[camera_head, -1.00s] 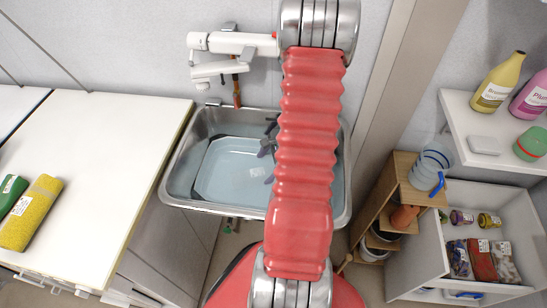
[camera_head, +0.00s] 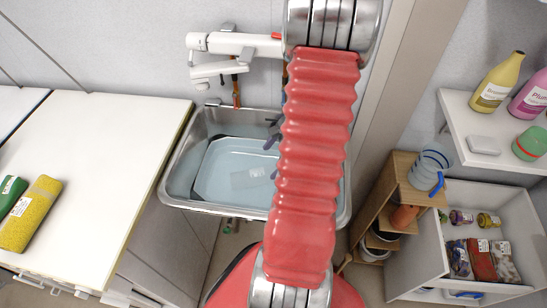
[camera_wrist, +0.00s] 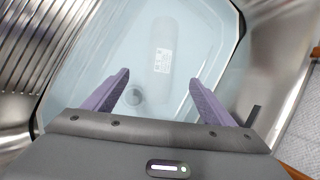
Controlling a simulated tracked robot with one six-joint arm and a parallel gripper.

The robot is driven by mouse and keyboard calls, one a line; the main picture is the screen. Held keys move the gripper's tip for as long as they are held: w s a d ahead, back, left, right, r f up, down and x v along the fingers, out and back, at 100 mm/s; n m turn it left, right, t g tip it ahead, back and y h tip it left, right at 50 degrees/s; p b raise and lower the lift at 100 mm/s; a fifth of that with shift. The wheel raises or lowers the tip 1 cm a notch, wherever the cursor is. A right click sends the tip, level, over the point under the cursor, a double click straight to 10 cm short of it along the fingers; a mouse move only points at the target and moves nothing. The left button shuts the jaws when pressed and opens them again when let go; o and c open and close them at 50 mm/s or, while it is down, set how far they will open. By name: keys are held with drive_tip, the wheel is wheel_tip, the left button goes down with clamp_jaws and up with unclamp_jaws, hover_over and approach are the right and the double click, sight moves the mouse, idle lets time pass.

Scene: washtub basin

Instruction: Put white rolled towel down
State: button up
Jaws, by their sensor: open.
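The white rolled towel (camera_wrist: 162,52) lies in the blue-tinted basin and looks pale, with a printed label on its side. In the head view the towel (camera_head: 250,178) is faint, and mostly its label stands out. My gripper (camera_wrist: 160,95) is open, with its two purple fingers spread apart and nothing between them. The towel lies beyond the fingertips and looks apart from them. In the head view my red arm hides most of the gripper; only a bit of purple finger shows at its left edge.
The metal sink (camera_head: 180,178) surrounds the basin, with a white tap (camera_head: 235,43) above it. A white counter (camera_head: 100,150) at left holds yellow and green rolled towels. A wooden shelf (camera_head: 405,165) and an open drawer (camera_head: 490,215) stand at right.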

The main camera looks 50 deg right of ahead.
idle(0.4)
drive_tip(key=w+a+r+n, duration=0.4)
drive_tip(key=a+r+n, duration=0.2)
drive_tip(key=a+r, duration=0.2)
drive_tip(key=w+a+r+n, duration=0.3)
drive_tip(key=a+r+n, duration=0.3)
drive_tip(key=a+r, duration=0.3)
drive_tip(key=s+a+r+n+h, duration=0.1)
drive_tip(key=s+a+r+n, duration=0.3)
drive_tip(key=a+r+n, duration=0.2)
drive_tip(key=s+a+r+n+t+h, duration=0.1)
drive_tip(key=s+a+r+n, duration=0.3)
drive_tip(key=a, duration=0.7)
wheel_tip(320, 180, up, 3)
drive_tip(key=n, duration=0.3)
drive_tip(key=shift+n, duration=0.3)
